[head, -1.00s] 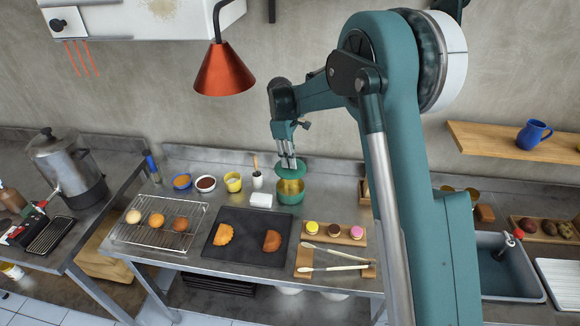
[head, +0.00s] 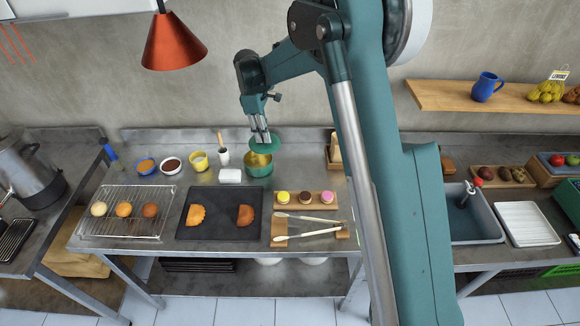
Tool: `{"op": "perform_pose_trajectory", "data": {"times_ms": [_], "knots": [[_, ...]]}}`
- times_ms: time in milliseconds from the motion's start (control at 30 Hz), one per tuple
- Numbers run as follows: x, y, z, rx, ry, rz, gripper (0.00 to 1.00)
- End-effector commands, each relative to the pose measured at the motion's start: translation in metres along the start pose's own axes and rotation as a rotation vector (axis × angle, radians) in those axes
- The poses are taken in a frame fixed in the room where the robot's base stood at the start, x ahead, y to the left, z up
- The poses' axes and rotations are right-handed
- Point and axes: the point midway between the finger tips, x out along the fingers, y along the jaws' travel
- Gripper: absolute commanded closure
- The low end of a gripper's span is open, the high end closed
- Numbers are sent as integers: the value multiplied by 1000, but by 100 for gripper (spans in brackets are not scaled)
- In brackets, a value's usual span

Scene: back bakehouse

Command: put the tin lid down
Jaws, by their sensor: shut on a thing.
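The tin lid (head: 265,145) is a green disc. My gripper (head: 262,136) is shut on it and holds it above the open green tin (head: 259,169). The lid is apart from the tin, and the yellowish inside of the tin shows below it. The tin stands on the steel worktop (head: 305,172) near the back. The fingertips are small here, so the exact grip on the lid is hard to see.
A white block (head: 230,176) and a white pot with a brush (head: 223,157) stand left of the tin. A dark slate (head: 221,228) with two pastries and a wooden board (head: 324,201) with three small cakes lie in front. A red lamp (head: 174,43) hangs at upper left.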

Motion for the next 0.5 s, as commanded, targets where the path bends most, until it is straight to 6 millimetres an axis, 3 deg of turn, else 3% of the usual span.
{"op": "perform_pose_trajectory", "data": {"times_ms": [300, 500], "knots": [[39, -1, 85, 3, 1, -1, 99], [55, -6, 122, 0, 0, -1, 99]]}}
